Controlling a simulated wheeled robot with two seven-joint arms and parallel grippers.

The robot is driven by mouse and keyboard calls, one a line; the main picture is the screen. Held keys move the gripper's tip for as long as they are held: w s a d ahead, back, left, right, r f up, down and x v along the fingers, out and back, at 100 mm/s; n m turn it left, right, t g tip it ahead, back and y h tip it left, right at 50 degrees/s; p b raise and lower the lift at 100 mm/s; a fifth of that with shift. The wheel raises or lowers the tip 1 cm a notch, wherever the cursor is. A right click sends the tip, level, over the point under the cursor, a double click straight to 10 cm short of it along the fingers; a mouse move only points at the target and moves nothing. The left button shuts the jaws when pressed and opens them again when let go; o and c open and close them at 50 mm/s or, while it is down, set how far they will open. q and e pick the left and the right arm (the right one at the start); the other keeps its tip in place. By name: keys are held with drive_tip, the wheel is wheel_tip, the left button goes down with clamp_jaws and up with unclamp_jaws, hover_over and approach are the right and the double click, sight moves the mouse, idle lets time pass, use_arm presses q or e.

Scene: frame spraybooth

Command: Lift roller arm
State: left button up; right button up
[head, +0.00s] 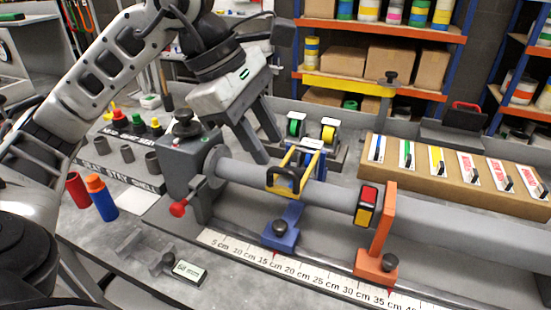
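A grey tube (325,194) runs from a grey clamp block (185,165) to the right. A yellow-framed piece with a black grip (284,180) sits at the tube, above a blue bracket (284,226); it may be the roller arm, but I cannot tell for sure. My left gripper (257,134) is open, its two fingers pointing down just behind and above the tube, left of the yellow piece. Nothing shows between the fingers. An orange bracket (382,235) stands further right, with a red and yellow block (366,206) beside it at the tube. My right gripper is not in view.
A ruler strip (300,272) lies in front of the tube. Tape rolls (296,127) stand behind it. A cardboard rack (460,185) holds several labelled tools at the right. The front bench holds a small labelled block (188,271).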

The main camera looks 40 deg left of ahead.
sight(282, 169)
use_arm(q)
drive_tip(key=shift+x, duration=2.1)
clamp_jaws()
drive_tip(key=shift+r, duration=0.1)
